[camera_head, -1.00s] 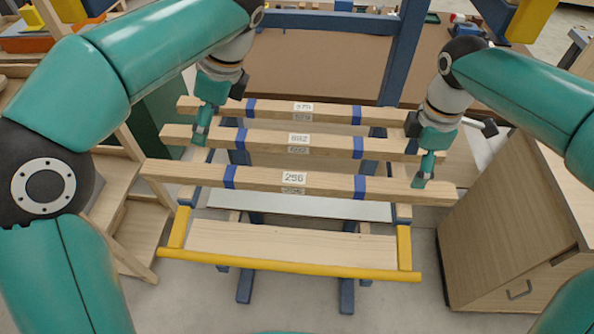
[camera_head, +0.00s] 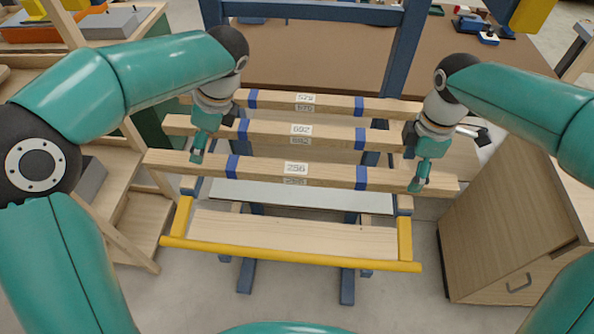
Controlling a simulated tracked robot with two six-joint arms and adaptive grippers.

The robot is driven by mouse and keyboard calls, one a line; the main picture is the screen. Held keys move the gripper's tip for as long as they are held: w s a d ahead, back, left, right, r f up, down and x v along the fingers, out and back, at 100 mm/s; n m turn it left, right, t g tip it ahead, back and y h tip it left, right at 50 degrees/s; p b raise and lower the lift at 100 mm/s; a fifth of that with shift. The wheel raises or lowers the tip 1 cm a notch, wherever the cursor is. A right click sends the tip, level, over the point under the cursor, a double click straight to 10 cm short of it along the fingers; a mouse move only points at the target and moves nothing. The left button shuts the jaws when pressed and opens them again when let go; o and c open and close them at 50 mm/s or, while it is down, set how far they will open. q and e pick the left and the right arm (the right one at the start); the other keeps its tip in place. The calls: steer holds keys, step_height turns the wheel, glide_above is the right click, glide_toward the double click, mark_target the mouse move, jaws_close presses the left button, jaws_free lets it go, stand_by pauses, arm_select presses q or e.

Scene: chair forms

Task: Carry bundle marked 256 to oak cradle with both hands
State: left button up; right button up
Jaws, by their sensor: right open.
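The bundle marked 256 (camera_head: 325,173) is the nearest of three long pale wooden bundles, with two blue bands and a white label. It lies level across the rack. My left gripper (camera_head: 197,157) points down at its left part, fingertips at its upper edge; whether they touch, and how wide the jaws are, I cannot tell. My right gripper (camera_head: 418,186) is open at the bundle's right part, a finger in front of its near face. A pale wooden tray (camera_head: 290,231) with a yellow front rail lies below and nearer; I cannot tell whether it is the oak cradle.
Two more banded bundles lie behind, one marked 692 (camera_head: 265,131) and a farther one (camera_head: 330,102). A wooden cabinet (camera_head: 500,235) stands close on the right. Wooden shelving (camera_head: 130,215) stands on the left. Blue posts (camera_head: 405,45) rise behind.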

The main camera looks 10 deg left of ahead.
mark_target(408, 177)
arm_select(q)
steer(key=x, duration=0.7)
steer(key=shift+a+f, duration=0.1)
steer(key=shift+f, duration=0.15)
arm_select(e)
step_height(408, 177, down, 3)
steer(key=shift+f, duration=0.2)
arm_select(q)
jaws_close()
arm_select(e)
jaws_close()
